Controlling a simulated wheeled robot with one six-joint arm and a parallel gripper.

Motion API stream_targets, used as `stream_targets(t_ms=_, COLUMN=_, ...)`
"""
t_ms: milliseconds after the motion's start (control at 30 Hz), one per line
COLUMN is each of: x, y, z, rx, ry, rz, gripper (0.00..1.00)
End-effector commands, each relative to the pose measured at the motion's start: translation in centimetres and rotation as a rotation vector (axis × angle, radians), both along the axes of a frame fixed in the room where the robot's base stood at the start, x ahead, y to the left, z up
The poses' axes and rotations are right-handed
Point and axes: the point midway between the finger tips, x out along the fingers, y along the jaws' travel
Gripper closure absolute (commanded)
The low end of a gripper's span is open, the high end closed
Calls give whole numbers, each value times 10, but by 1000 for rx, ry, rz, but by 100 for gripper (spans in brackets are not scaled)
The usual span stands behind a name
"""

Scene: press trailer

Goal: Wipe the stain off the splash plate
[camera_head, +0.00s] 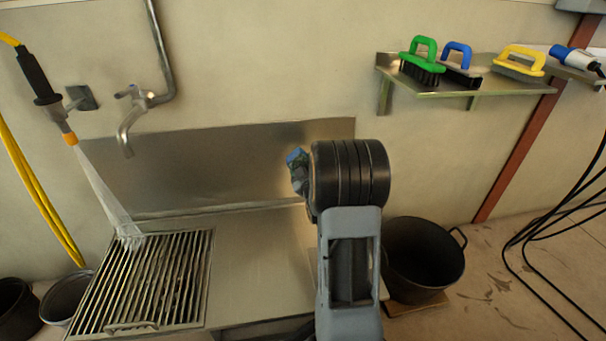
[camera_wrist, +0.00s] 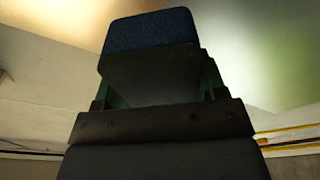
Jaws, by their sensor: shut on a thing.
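The splash plate (camera_head: 215,165) is the brushed metal sheet on the wall behind the counter. No stain shows clearly on its visible part; my arm hides some of its right end. My gripper (camera_head: 299,171) is in front of the plate's right part, shut on a blue sponge (camera_head: 294,156). In the wrist view the sponge (camera_wrist: 150,42) sticks out beyond the gripper (camera_wrist: 155,92), with a dark underside. I cannot tell whether the sponge touches the plate.
A shelf (camera_head: 450,88) with green, blue and yellow brushes is at the upper right. A black tub (camera_head: 425,260) stands right of my arm.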

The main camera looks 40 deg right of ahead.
Motion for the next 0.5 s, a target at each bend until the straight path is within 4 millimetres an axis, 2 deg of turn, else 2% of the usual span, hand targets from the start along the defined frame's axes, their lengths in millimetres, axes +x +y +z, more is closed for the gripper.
stream_targets(t_ms=500, x=40, y=-19, z=0, rx=2, ry=2, rz=0, gripper=54)
